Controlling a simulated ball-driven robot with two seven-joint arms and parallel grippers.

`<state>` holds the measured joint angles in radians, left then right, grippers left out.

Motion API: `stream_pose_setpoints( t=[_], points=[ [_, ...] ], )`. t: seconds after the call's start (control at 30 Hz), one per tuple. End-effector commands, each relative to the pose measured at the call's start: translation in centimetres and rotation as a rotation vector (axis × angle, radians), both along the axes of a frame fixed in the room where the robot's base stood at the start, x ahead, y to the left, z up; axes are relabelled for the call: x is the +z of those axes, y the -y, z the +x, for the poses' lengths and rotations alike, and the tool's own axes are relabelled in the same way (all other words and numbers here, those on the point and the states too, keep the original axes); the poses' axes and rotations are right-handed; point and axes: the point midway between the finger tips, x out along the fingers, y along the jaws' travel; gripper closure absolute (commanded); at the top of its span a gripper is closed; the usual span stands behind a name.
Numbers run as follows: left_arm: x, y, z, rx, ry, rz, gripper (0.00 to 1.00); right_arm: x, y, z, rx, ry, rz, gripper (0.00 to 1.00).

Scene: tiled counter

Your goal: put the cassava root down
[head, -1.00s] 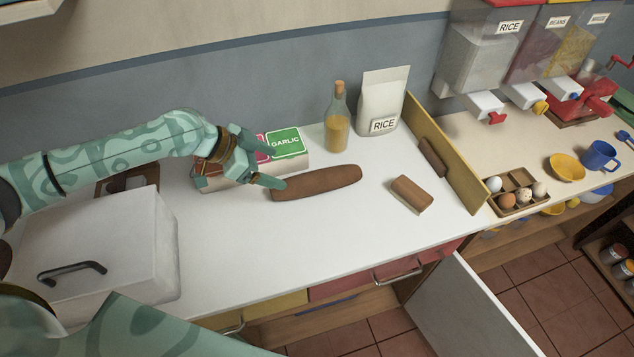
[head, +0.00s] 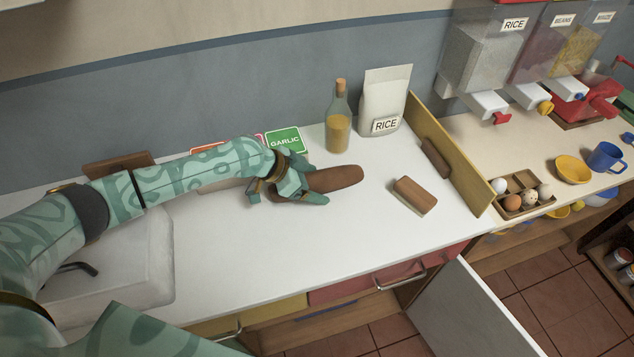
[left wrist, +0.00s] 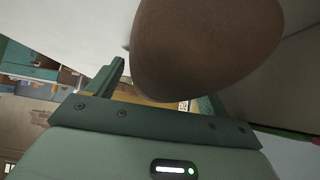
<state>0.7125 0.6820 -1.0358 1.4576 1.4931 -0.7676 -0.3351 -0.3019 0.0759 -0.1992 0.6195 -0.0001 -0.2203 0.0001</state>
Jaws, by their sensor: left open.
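The cassava root (head: 338,178), long and brown, lies on the white counter (head: 300,240) in the head view. Its left part is hidden by my left gripper (head: 313,183), whose open fingers are at that end, one on the far side and one on the near side. In the left wrist view the root (left wrist: 205,45) looms large and close, between and beyond the spread fingers of the gripper (left wrist: 165,90). I cannot tell whether a finger touches it. My right gripper is not in view.
A garlic box (head: 287,140), an oil bottle (head: 338,120) and a rice bag (head: 386,100) stand behind the root. A brown block (head: 414,195) lies to its right, before a yellow board (head: 450,155). The front counter is clear.

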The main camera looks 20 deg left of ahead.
Motion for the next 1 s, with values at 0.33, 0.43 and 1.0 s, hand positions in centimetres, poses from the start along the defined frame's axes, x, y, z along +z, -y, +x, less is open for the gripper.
stream_pose_setpoints(
  t=[0.33,0.43,1.0],
  points=[
    [0.2,0.0,0.1,0.001,0.002,-0.002,0.85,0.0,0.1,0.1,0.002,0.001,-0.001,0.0],
    [0.2,0.0,0.0,0.001,0.002,-0.002,0.9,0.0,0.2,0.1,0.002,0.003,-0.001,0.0],
    [7.5,1.8,-2.3,-0.005,0.007,-0.002,0.9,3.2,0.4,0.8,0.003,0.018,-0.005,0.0]
  ],
)
